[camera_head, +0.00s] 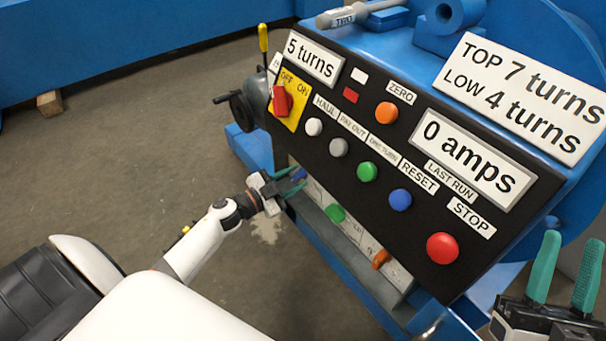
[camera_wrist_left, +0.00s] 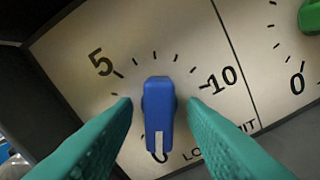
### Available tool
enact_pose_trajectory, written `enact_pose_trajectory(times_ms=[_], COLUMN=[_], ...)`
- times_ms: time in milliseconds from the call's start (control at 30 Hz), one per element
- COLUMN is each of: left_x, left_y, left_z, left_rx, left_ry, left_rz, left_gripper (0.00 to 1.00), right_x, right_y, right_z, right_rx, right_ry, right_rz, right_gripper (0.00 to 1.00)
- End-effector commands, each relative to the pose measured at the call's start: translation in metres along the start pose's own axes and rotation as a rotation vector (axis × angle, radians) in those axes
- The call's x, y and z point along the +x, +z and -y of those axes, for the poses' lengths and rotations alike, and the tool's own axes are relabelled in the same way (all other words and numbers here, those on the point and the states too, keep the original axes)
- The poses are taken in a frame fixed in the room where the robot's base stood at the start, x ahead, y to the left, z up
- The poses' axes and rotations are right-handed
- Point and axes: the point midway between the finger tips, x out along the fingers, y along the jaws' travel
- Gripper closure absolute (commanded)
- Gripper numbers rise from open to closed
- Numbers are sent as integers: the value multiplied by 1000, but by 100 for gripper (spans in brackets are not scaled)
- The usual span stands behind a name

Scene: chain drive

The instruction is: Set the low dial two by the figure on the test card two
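The low dial is a blue knob (camera_wrist_left: 158,112) on a cream scale plate marked 0, 5 and 10 in the left wrist view. Its white mark points down at the 0. The plate's label, partly hidden, begins with LOW. The knob also shows small in the head view (camera_head: 298,174). My left gripper (camera_wrist_left: 162,108) is open, with a green finger on each side of the knob and visible gaps. The test card (camera_head: 525,95) reads TOP 7 turns, LOW 4 turns. My right gripper (camera_head: 565,270) is open and empty at the lower right.
A green knob (camera_head: 335,213) and an orange knob (camera_head: 380,258) sit along the same lower plate. Above it, the black panel (camera_head: 385,225) carries several buttons, a red switch (camera_head: 282,101), a 5 turns display (camera_head: 313,58) and a 0 amps display (camera_head: 478,158).

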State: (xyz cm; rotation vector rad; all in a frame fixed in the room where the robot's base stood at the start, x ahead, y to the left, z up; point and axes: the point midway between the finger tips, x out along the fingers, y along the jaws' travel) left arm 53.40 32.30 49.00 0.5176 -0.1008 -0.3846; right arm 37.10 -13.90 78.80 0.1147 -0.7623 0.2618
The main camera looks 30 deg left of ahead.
Motion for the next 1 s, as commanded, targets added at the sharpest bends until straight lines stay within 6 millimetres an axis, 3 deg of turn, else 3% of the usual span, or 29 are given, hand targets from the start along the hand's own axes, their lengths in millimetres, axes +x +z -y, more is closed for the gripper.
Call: enact_pose_trajectory(times_ms=[300, 533, 1000], left_x=[0, 0, 0], left_y=[0, 0, 0], left_z=[0, 0, 0], left_rx=[-1, -1, 93], left_ry=[1, 0, 0], left_rz=[0, 0, 0], left_gripper=[63, 100, 100], right_x=[0, 0, 1], right_y=[1, 1, -2], right_z=[0, 0, 0], right_rx=[1, 0, -1], right_ry=[0, 0, 0], right_rz=[9, 7, -14], right_gripper=[64, 64, 64])
